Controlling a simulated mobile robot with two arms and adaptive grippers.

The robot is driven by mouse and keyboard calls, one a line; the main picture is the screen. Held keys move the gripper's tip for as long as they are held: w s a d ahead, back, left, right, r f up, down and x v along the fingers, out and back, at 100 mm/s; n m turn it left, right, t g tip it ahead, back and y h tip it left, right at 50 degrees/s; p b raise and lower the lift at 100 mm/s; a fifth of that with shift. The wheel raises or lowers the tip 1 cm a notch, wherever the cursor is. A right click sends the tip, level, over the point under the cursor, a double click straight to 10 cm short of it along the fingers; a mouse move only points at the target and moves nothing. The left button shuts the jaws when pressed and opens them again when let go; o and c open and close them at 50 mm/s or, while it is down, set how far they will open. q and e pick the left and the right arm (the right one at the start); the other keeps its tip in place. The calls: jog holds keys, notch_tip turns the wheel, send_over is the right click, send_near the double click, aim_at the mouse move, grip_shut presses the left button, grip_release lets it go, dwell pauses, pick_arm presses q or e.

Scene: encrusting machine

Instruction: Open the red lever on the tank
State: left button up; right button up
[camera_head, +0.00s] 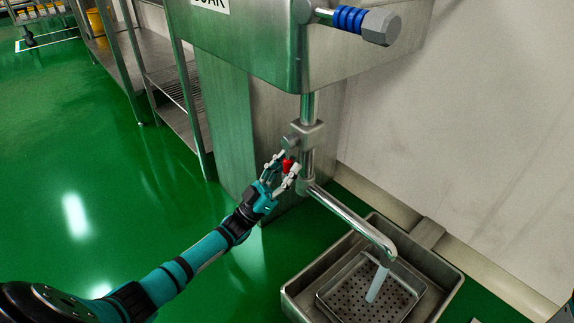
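The steel tank (262,40) is at the top of the head view, with a vertical pipe below it. A valve block (306,135) sits on that pipe. The small red lever (288,166) is at the pipe just below the block. My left gripper (288,161) reaches it from the lower left, with one finger on each side of the red part. Whether the fingers press on it is too small to tell. The bent spout (350,218) runs down to the right, and a pale blue stream (377,284) shows below its end.
A steel basin (440,267) with a perforated tray (330,294) stands under the spout. A blue-ringed bolt fitting (352,20) juts from the tank. Steel shelving (178,100) stands at the upper left. The green floor (75,160) at left is open.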

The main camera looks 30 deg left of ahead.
pick_arm(q)
jog(key=shift+o, duration=1.1)
jog(key=shift+a, duration=0.1)
jog(key=v, duration=1.2)
jog(key=shift+r, duration=0.1)
